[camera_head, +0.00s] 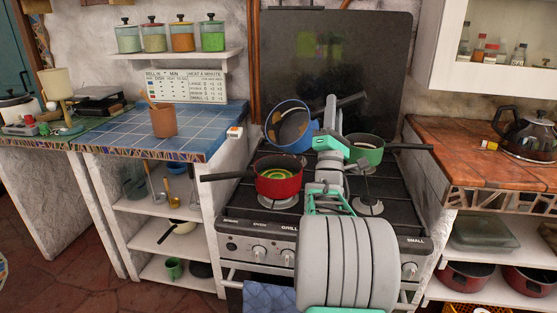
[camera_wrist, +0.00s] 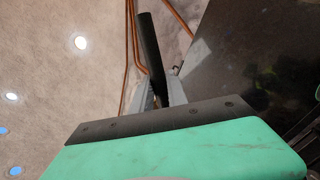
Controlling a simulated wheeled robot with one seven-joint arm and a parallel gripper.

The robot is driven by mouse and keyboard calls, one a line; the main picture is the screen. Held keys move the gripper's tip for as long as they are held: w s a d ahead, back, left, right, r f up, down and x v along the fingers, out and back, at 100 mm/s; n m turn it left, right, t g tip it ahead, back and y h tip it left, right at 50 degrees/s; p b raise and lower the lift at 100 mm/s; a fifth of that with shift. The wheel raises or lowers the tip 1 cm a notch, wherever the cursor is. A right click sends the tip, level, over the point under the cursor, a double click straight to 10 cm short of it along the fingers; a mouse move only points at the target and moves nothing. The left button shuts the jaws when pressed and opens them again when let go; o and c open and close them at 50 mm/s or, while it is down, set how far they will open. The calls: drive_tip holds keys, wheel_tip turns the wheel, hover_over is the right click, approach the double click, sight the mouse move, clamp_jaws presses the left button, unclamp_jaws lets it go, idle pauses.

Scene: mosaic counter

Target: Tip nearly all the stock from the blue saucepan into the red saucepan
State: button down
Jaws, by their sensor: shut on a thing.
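The blue saucepan (camera_head: 271,122) is held in the air above the back left of the stove, tipped steeply with its open mouth facing the head camera. Its inside looks dark with a tan patch; I cannot tell how much stock is in it. My gripper (camera_head: 334,108) is shut on its dark handle (camera_head: 350,100), which also shows between the fingers in the wrist view (camera_wrist: 149,45). The red saucepan (camera_head: 279,187) stands upright on the front left burner, below and slightly left of the blue one. Yellow-green contents show inside it. No falling stream is visible.
A green saucepan (camera_head: 365,153) stands at the back right of the stove, partly behind my arm. The red pan's handle points left past the stove edge. A terracotta pot (camera_head: 163,121) stands on the blue tiled counter (camera_head: 205,125). A kettle (camera_head: 527,135) is at right.

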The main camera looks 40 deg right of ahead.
drive_tip(key=shift+r+b, duration=0.2)
drive_tip(key=shift+b, duration=0.1)
drive_tip(key=d+p, duration=0.1)
drive_tip(key=p, duration=0.2)
drive_tip(key=d+p, duration=0.2)
drive_tip(key=p, duration=0.1)
drive_tip(key=shift+w+r, duration=0.15)
drive_tip(key=shift+w, duration=0.15)
drive_tip(key=shift+w+d+f+p, duration=0.1)
drive_tip(key=shift+d+f+p, duration=0.1)
drive_tip(key=shift+d+p, duration=0.45)
drive_tip(key=shift+a, duration=0.25)
